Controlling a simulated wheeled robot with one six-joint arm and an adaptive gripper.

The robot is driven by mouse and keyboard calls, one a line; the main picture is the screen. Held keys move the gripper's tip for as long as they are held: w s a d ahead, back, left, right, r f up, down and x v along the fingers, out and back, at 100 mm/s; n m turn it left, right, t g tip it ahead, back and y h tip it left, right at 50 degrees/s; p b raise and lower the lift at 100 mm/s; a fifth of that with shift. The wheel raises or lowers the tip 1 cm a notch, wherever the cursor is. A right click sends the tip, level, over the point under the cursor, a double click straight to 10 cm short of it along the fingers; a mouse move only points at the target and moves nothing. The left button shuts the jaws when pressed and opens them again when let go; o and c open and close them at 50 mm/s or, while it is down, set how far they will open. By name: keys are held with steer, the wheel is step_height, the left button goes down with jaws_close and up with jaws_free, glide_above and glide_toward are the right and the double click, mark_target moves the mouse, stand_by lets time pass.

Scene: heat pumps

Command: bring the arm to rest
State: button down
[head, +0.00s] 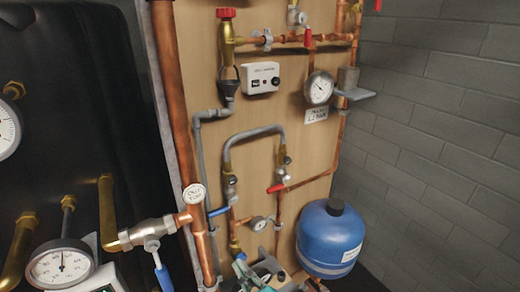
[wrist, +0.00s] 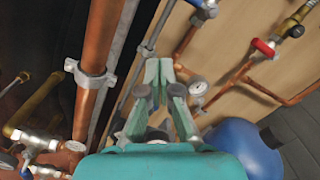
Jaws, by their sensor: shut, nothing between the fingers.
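My gripper (wrist: 161,75) shows in the wrist view with its pale green fingers brought together and nothing held between them. Its teal body fills the bottom middle of that view. In the head view my gripper (head: 252,273) is at the bottom edge, partly cut off, in front of the lower part of the wooden pipe panel (head: 285,88). I cannot tell its exact distance from the pipes behind it.
A thick copper pipe (head: 172,110) runs down left of the panel. A blue tank (head: 330,240) stands at the lower right. Gauges, valves and a white control box (head: 260,78) are on the panel. A dark unit (head: 70,100) with a gauge (head: 62,265) is at left.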

steer(key=s+d+f+n+h, duration=0.4)
steer(key=s+d+f+n, duration=0.15)
steer(key=s+d, duration=0.35)
steer(key=s+d+f+n+h, duration=0.3)
steer(key=s+d+f+n, duration=0.2)
steer(key=s+d+f, duration=0.3)
steer(key=s+d+r+n+h, duration=0.1)
steer(key=s+d+r+n, duration=0.1)
steer(key=s+n, duration=0.4)
steer(key=s+d+r+n+h, duration=0.2)
steer(key=s+d+n, duration=0.3)
steer(key=s, duration=1)
steer(key=shift+s+r+n+h, duration=0.15)
steer(key=shift+r+n+h, duration=0.2)
steer(key=shift+n, duration=0.5)
